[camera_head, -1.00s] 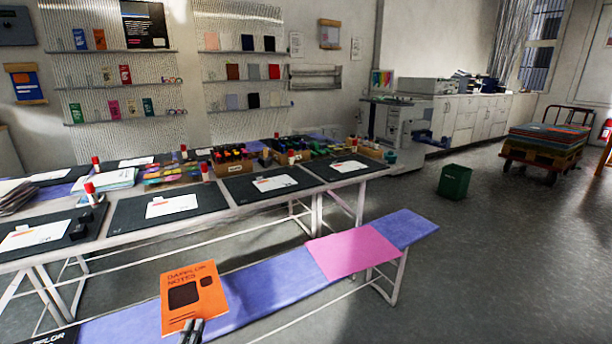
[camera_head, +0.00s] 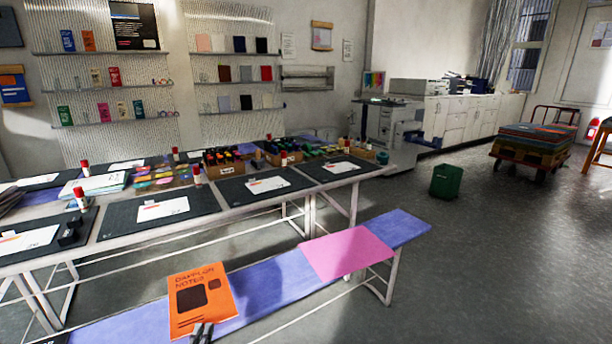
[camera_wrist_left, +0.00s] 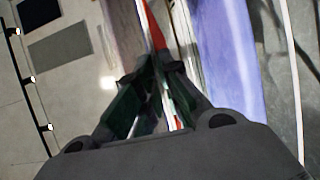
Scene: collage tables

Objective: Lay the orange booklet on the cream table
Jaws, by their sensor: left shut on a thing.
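The orange booklet (camera_head: 218,299), with dark lettering and dark blocks on its cover, shows at the bottom of the head view, in front of a blue-topped bench. My left gripper (camera_head: 202,331) is shut on its lower edge and holds it up. In the left wrist view the booklet (camera_wrist_left: 153,27) is a thin edge-on orange strip between the fingers of the gripper (camera_wrist_left: 158,68). A long pale-topped table (camera_head: 135,238) stands behind; I cannot tell whether it is the cream table. My right gripper is not in view.
The blue bench (camera_head: 268,284) carries a pink sheet (camera_head: 347,253). The long table bears dark mats, white papers and several red-capped items. A green bin (camera_head: 446,181) and a loaded cart (camera_head: 533,150) stand on the right. Grey floor is open there.

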